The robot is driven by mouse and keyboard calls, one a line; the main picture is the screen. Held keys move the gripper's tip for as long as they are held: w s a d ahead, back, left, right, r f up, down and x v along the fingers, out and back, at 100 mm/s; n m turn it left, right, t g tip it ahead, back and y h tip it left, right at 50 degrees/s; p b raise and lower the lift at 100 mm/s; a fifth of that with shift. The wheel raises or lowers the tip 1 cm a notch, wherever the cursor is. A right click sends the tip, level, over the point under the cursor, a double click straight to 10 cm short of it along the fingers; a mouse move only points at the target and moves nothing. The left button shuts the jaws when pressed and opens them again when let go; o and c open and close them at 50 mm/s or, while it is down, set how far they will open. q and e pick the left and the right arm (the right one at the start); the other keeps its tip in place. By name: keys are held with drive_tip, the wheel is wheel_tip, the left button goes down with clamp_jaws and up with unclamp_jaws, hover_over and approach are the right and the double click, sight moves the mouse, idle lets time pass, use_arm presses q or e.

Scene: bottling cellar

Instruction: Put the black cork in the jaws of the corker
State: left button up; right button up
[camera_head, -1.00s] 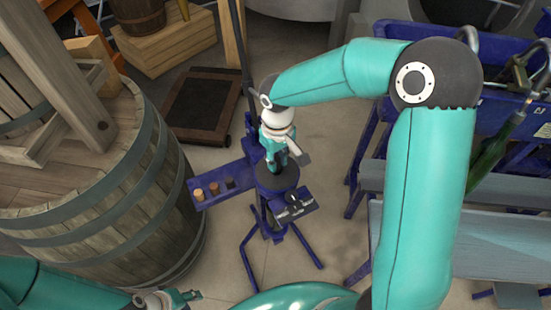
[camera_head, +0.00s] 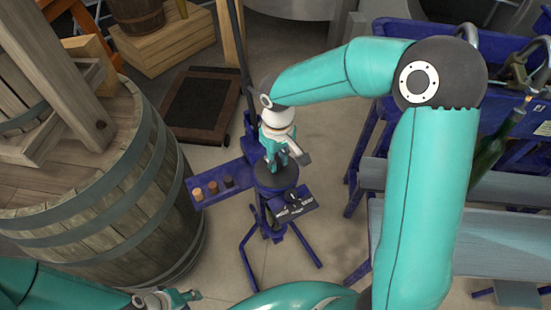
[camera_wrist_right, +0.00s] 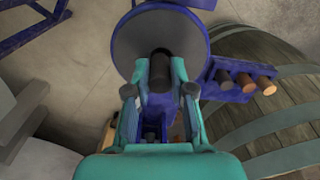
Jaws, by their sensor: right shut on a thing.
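The corker (camera_head: 275,203) is a blue stand with a dark grey round top (camera_head: 277,175). My right gripper (camera_head: 277,164) is just above this top.
A blue cork tray (camera_head: 243,178) beside the corker holds tan, brown and dark corks. A large barrel (camera_head: 150,215) stands at the left. A blue bottle rack (camera_head: 367,165) with a green bottle (camera_head: 488,155) is at the right. Floor around the corker's legs is free.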

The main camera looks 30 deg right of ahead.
drive_tip(key=shift+f+b, duration=0.9)
drive_tip(key=shift+f, duration=0.15)
drive_tip(key=o, duration=0.8)
drive_tip(key=shift+c, duration=0.2)
wheel_tip(320, 180, up, 12)
idle(0.7)
